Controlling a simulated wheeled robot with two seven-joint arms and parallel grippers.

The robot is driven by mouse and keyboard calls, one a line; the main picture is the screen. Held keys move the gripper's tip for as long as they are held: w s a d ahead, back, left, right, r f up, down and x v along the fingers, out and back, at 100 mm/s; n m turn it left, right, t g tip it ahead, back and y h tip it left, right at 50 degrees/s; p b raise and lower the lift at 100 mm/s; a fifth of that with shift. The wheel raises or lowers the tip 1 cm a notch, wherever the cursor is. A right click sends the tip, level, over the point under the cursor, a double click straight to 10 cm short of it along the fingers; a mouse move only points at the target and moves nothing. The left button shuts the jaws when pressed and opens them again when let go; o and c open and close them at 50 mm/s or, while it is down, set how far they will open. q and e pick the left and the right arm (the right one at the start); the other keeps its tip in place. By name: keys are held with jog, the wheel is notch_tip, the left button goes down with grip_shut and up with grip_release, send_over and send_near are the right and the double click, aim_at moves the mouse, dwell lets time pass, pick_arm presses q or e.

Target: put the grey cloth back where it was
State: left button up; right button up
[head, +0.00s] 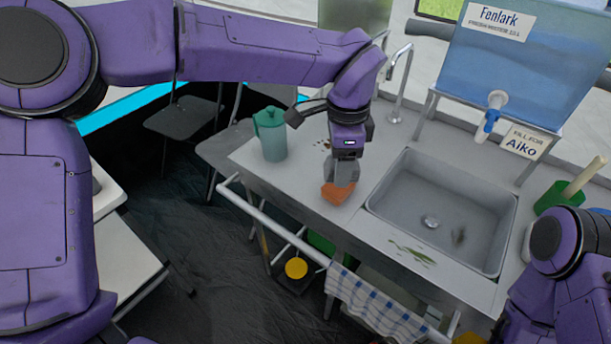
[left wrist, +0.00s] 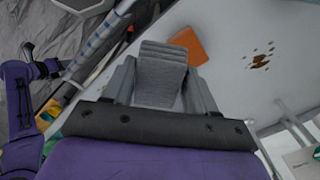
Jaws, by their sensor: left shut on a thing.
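My left gripper (head: 346,180) is low over the counter, left of the sink. In the left wrist view its fingers (left wrist: 162,80) are shut on a grey folded piece, which looks like the grey cloth (left wrist: 160,72). In the head view the fingers and the cloth are hard to tell apart. An orange cloth or sponge (head: 336,194) lies on the counter just below the fingertips; it also shows beyond the grey piece in the left wrist view (left wrist: 188,46). I cannot tell whether the two touch. My right gripper is out of view.
A teal pitcher (head: 271,136) stands at the counter's left end. The sink (head: 430,205) is empty apart from a dark smudge. Green scraps (head: 412,254) lie in front of it. A checked towel (head: 372,302) hangs on the front rail. A blue water tank (head: 515,75) stands behind.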

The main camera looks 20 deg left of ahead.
pick_arm(q)
jog(key=shift+d+n, duration=0.1)
jog(key=shift+n, duration=0.4)
jog(key=w+a+f+p, duration=0.3)
jog(key=w+a+p, duration=0.1)
jog(key=w+a, duration=0.2)
jog(key=p, duration=0.2)
send_over(305, 175)
notch_tip(305, 175, down, 7)
jog(key=shift+w+r, duration=0.1)
notch_tip(305, 175, down, 3)
jog(key=shift+r+p, duration=0.1)
jog(key=shift+p, duration=0.25)
jog(key=shift+f+b, duration=0.35)
jog(key=shift+f, duration=0.05)
jog(key=o, duration=1)
jog(key=shift+r, duration=0.1)
